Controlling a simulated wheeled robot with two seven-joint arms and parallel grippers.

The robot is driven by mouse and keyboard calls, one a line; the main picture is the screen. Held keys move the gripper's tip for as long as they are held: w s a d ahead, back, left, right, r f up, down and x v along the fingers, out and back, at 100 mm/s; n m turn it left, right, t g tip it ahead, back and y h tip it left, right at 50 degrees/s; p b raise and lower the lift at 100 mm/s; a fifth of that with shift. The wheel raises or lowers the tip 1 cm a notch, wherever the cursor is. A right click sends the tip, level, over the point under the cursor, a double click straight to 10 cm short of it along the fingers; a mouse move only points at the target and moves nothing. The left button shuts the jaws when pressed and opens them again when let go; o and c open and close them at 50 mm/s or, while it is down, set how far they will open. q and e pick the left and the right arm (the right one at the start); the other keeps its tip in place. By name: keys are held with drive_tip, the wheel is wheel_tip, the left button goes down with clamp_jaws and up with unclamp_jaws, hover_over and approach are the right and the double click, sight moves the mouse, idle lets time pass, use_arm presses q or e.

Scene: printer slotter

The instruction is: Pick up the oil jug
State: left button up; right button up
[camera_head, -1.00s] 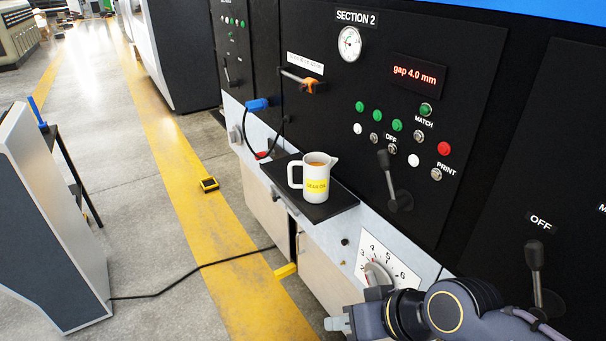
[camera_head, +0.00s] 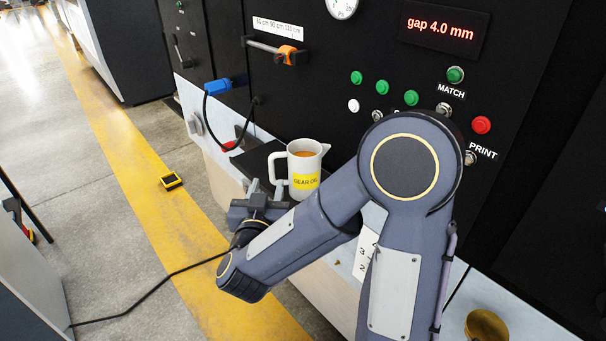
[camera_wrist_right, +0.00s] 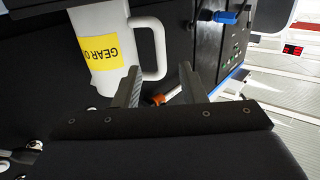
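The oil jug (camera_head: 304,164) is a white, upright jug with a yellow "GEAR OIL" label and amber oil inside. It stands on a small black shelf (camera_head: 252,160) on the machine's front, its handle to the left. In the right wrist view, the jug (camera_wrist_right: 104,70) is at upper left. Its handle lies in line with the gap between the two spread fingers of my right gripper (camera_wrist_right: 160,76); contact cannot be told. My left gripper is out of view.
The black machine panel (camera_head: 330,90) with buttons and a gap display rises behind the jug. A blue plug (camera_head: 218,87) with a hanging cable is left of the shelf.

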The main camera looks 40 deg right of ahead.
sight(271, 171)
drive_tip(key=p+x, duration=0.2)
drive_tip(key=x, duration=0.4)
drive_tip(key=shift+w+d, duration=0.15)
drive_tip(key=shift+w, duration=0.15)
drive_tip(key=shift+w+d, duration=0.3)
clamp_jaws()
